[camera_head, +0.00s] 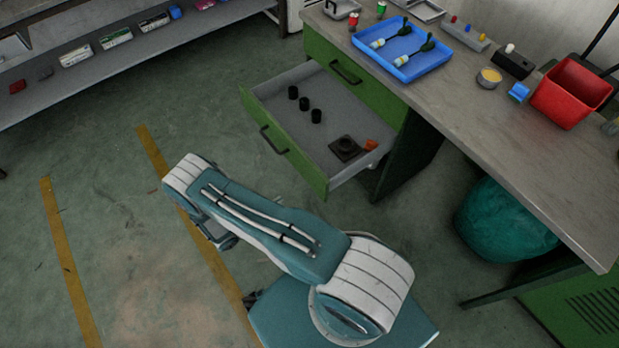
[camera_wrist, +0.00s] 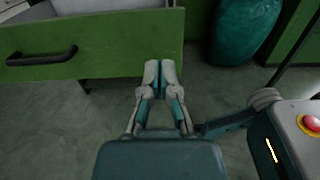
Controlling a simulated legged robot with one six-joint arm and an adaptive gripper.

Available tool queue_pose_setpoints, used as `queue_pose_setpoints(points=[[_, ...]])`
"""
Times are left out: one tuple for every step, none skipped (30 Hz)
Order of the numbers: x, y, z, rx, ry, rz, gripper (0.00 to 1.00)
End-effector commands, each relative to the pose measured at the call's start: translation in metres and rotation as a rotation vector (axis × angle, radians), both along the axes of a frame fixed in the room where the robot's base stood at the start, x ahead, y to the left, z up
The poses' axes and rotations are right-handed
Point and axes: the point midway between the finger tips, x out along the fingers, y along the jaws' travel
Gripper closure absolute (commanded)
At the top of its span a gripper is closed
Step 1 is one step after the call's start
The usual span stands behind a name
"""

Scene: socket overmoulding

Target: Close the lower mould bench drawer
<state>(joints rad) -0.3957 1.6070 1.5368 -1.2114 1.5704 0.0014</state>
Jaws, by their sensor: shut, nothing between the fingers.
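The lower mould bench drawer (camera_head: 286,158) is pulled out from the green bench, below the shut upper drawer (camera_head: 355,90). It holds several black cylinders, a black square part with a ring and a small orange piece. Its green front with a black handle (camera_wrist: 42,56) also shows in the wrist view. My gripper (camera_wrist: 160,66) is shut and empty. In the wrist view its fingertips overlap the right end of the drawer front; I cannot tell whether they touch it.
The bench top (camera_head: 470,105) bears a blue tray (camera_head: 408,70), a red bin (camera_head: 570,92) and small parts. A teal bag (camera_head: 505,222) stands under the bench. A shelf (camera_head: 100,55) is at the upper left. The floor left of the drawer is clear.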

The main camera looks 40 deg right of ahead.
Motion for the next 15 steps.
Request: queue_pose_setpoints(points=[[0.000,-0.004,0.000,-0.001,0.000,-0.001,1.00],[0.001,-0.007,0.000,-0.001,0.000,-0.002,1.00],[0.001,-0.012,0.000,0.000,0.000,-0.004,1.00],[0.000,-0.016,0.000,0.000,0.000,-0.005,1.00],[0.000,-0.021,0.001,0.000,0.001,-0.005,1.00],[0.000,-0.029,0.001,0.000,0.002,-0.007,1.00],[0.001,-0.034,0.001,0.000,0.001,-0.006,1.00],[0.001,-0.040,0.001,0.000,0.001,-0.007,1.00],[0.001,-0.048,0.001,0.000,0.000,-0.007,1.00],[0.001,-0.053,0.001,0.001,0.000,-0.007,1.00],[0.002,-0.059,0.001,0.000,0.000,-0.007,1.00],[0.002,-0.067,0.001,0.000,0.001,-0.008,1.00],[0.002,-0.072,0.001,0.000,0.001,-0.007,1.00],[0.002,-0.078,0.001,0.001,0.001,-0.008,1.00],[0.003,-0.085,0.001,0.000,0.000,-0.007,1.00]])
